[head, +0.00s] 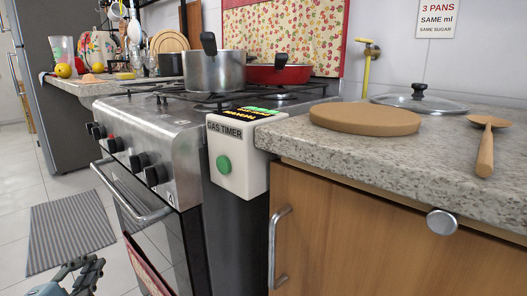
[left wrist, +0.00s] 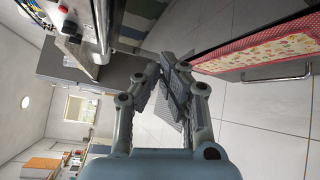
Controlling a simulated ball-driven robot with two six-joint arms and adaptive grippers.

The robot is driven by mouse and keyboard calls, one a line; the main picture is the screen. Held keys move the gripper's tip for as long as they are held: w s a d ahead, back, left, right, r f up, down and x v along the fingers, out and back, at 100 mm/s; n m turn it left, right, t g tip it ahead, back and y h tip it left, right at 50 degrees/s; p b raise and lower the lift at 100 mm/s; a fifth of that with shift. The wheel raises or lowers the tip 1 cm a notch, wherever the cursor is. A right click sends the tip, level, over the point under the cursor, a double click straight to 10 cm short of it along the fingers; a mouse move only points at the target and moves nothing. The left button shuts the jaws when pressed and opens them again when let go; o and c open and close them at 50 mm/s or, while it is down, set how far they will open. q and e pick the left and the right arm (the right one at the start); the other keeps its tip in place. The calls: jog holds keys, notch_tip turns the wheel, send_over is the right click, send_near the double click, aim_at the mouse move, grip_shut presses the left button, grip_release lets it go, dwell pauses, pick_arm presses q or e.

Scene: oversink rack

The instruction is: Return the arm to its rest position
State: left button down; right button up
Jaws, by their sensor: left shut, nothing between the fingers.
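My left gripper (head: 84,268) shows at the bottom left of the head view, low in front of the oven and above the floor. In the left wrist view its fingers (left wrist: 172,68) come together at the tips, shut with nothing between them. It touches nothing that I can see. My right gripper is in neither view.
The stove (head: 150,118) carries a steel pot (head: 214,74) and a red pan (head: 280,75). A white gas timer box (head: 238,150) hangs beside it. The counter (head: 370,155) holds a round board (head: 365,119), a glass lid (head: 418,103) and a wooden spoon (head: 486,150). A striped mat (head: 70,228) lies on the floor.

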pick_arm(q)
jog(key=s+d+f+m+g, duration=0.2)
jog(key=s+f+m+g, duration=0.15)
jog(key=s+f, duration=0.5)
jog(key=s+d+f+m+g+h, duration=0.1)
jog(key=s+d+f+m+g, duration=0.15)
jog(key=s+f+m, duration=0.4)
jog(key=s+d+f+m+g, duration=0.15)
jog(key=s+f+g, duration=0.25)
jog(key=s+f, duration=0.55)
jog(key=s+a+f+m+g+y, duration=0.1)
jog(key=s+f+m+g, duration=0.2)
jog(key=s+f+m, duration=0.35)
jog(key=s+a+f+m+g, duration=0.1)
jog(key=s+f+m+g, duration=0.25)
jog(key=s, duration=0.55)
jog(key=s+d+r+m+p, duration=0.1)
jog(key=s+r+p, duration=0.6)
jog(key=p, duration=0.5)
jog(key=shift+s+d, duration=0.15)
jog(key=shift+s, duration=0.9)
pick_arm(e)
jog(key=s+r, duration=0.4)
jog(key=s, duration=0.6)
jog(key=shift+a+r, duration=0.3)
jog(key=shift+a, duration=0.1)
pick_arm(q)
jog(key=shift+f+m, duration=0.1)
jog(key=shift+m, duration=0.15)
jog(key=shift+w, duration=0.15)
